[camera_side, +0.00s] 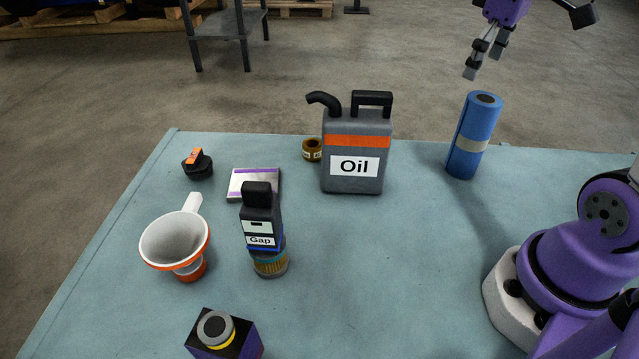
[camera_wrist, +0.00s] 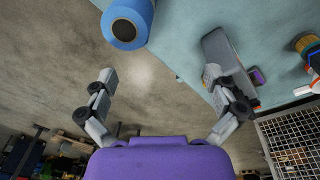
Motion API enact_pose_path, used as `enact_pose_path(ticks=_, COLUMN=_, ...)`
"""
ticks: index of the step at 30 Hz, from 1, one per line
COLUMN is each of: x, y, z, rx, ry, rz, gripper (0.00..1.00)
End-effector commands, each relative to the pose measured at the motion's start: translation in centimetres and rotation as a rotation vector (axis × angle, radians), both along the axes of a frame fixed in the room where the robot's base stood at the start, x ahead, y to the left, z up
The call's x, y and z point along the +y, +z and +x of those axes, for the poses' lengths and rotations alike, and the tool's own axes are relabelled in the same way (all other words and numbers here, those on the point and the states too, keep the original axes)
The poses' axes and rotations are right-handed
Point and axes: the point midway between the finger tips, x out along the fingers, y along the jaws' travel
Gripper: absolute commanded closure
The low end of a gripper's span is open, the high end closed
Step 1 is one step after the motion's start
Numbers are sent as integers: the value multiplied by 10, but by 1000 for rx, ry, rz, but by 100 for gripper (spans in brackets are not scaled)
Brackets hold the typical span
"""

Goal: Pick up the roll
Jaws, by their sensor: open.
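The blue roll (camera_side: 473,137) stands upright near the table's back edge, right of the oil can, with a pale band around it and a dark hole in its top. In the wrist view its top end (camera_wrist: 127,24) shows at the upper left. My gripper (camera_side: 483,62) is open and empty, above and beyond the roll in the side view, clear of it. In the wrist view my gripper (camera_wrist: 160,74) has its fingers spread, with bare floor between them; the roll lies ahead of the left finger.
The grey oil can (camera_side: 355,170) stands left of the roll, with a small brown ring (camera_side: 312,149) beside it. The table (camera_side: 400,270) is clear in front of the roll.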

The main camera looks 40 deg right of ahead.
Motion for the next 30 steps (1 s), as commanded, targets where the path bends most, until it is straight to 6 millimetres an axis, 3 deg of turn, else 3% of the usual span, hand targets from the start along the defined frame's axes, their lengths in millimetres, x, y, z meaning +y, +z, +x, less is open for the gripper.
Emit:
enact_pose_path(ticks=3, x=-34, y=0, z=-1, rx=72, ry=11, rz=33, gripper=0)
enact_pose_path(ticks=6, x=-46, y=-2, z=-4, rx=100, ry=24, rz=52, gripper=0)
enact_pose_path(ticks=30, x=-50, y=-103, z=-3, rx=106, ry=30, rz=55, gripper=0)
